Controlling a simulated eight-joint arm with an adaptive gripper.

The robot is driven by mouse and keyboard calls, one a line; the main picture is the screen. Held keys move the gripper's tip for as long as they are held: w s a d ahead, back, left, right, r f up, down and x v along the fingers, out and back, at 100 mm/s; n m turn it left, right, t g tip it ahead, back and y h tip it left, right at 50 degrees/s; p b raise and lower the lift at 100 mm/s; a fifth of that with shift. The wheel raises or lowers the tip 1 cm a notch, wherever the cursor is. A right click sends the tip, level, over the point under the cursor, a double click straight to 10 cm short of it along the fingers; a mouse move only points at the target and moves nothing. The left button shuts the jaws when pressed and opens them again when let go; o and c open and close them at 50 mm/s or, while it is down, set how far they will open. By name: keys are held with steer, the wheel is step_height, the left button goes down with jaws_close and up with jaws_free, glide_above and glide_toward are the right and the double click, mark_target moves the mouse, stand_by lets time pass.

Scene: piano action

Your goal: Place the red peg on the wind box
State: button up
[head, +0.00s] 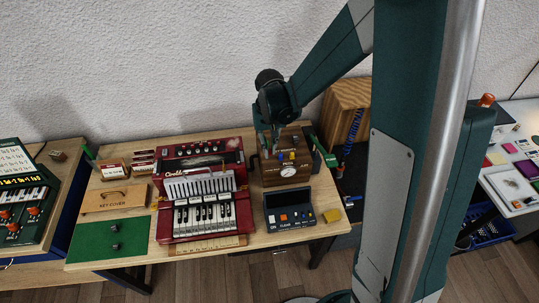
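A brown wooden box with a white round gauge on its front, which looks like the wind box (287,181), stands at the right of the middle table. A blue peg (282,157) and a yellow-orange peg (293,156) show at it. My gripper (270,143) points down over the back left part of this box, close to its top. It is small and dark here, and its fingertips are partly lost against the box. I cannot make out a red peg for certain; it may be hidden by my gripper.
A red accordion (200,160) stands close left of the box. A dark tray with coloured blocks (289,219) lies in front, with a yellow block (333,215) beside it. A green mat (110,240) and a wooden key cover (114,200) lie at left. A wooden crate (345,107) stands behind right.

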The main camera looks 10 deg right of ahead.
steer(key=shift+f, duration=2.1)
steer(key=shift+f, duration=0.1)
steer(key=shift+o, duration=0.9)
steer(key=shift+f, duration=0.1)
steer(key=o, duration=0.5)
steer(key=shift+c, duration=0.2)
steer(key=shift+r, duration=0.3)
steer(key=shift+r, duration=5.9)
